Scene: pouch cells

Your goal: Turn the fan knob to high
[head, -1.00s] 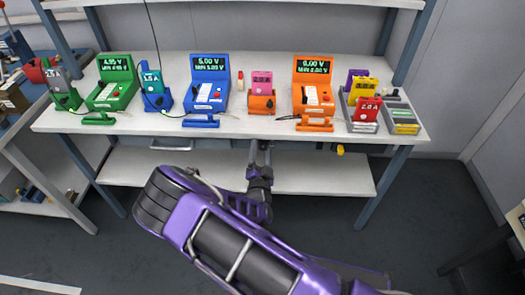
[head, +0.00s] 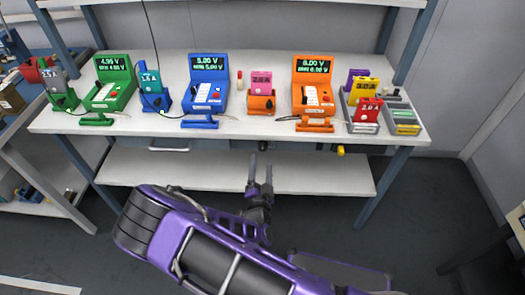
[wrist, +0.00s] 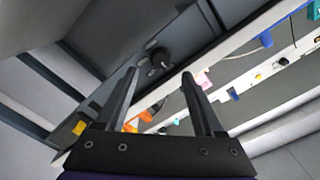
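A round black knob (wrist: 159,57) with a pointer-like grip sits on a dark grey panel (wrist: 190,35) in the wrist view. I take it for the fan knob, though its label and setting are too small to read. My gripper (head: 260,165) is in front of and below that edge. In the wrist view my gripper (wrist: 160,74) is open, with its two fingers apart and nothing between them. The knob shows just beyond the fingertips, apart from them.
The bench (head: 170,125) carries green, blue and orange testers (head: 313,92) and several coloured pouch cells in holders. A yellow part (head: 340,149) hangs below the front edge at the right. A lower shelf (head: 310,180) lies behind my gripper. The floor in front is free.

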